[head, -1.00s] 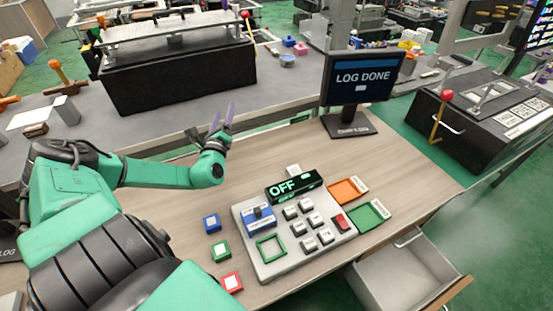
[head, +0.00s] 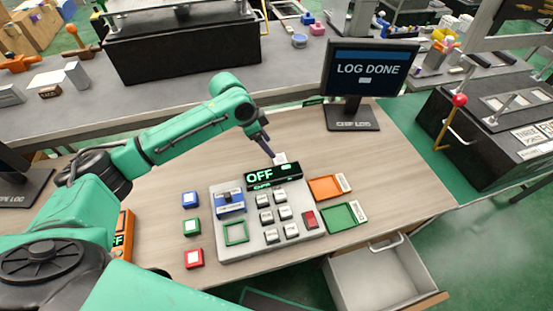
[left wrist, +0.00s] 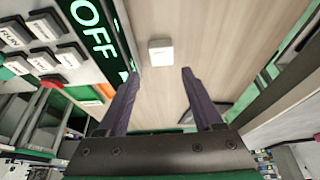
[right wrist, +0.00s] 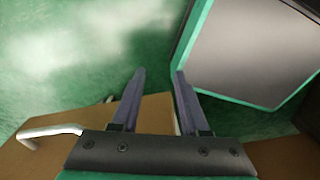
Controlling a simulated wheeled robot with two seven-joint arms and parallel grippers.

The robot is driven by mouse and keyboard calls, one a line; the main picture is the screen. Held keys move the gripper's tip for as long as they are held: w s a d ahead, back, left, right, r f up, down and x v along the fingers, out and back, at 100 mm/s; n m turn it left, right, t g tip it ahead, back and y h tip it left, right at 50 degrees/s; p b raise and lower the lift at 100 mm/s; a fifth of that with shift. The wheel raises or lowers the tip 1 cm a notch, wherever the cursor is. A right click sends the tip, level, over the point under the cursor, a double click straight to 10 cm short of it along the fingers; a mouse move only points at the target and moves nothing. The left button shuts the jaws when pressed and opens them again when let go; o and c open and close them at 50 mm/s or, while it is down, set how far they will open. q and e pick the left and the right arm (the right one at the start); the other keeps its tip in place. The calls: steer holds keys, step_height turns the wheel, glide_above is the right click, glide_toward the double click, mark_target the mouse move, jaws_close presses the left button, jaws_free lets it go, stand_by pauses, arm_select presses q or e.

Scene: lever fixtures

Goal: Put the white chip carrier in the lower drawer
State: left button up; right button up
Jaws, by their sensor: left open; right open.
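The white chip carrier (head: 280,158) appears to be the small white block on the table just behind the OFF display. It shows whole in the left wrist view (left wrist: 160,53), ahead of the fingertips. My left gripper (head: 266,146) is open and empty, pointing down close beside it; in the left wrist view its fingers (left wrist: 160,76) are apart. One drawer (head: 385,275) is pulled out at the table's front right, its visible inside bare; I cannot tell whether it is the lower one. My right gripper (right wrist: 160,72) is open and empty, near a brown panel (right wrist: 150,115).
The grey keypad unit (head: 220,200) with the OFF display (head: 272,175) stands beside the left gripper. Orange (head: 324,188) and green (head: 340,217) trays lie to its right. Blue (head: 190,200), green (head: 191,227) and red (head: 194,258) blocks lie left. A monitor (head: 368,72) stands behind.

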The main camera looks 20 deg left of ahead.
mark_target(280, 158)
arm_select(q)
steer(key=x, duration=0.8)
steer(key=shift+w+f+p, duration=0.25)
steer(key=shift+p, duration=0.15)
jaws_close()
steer(key=shift+r, duration=0.15)
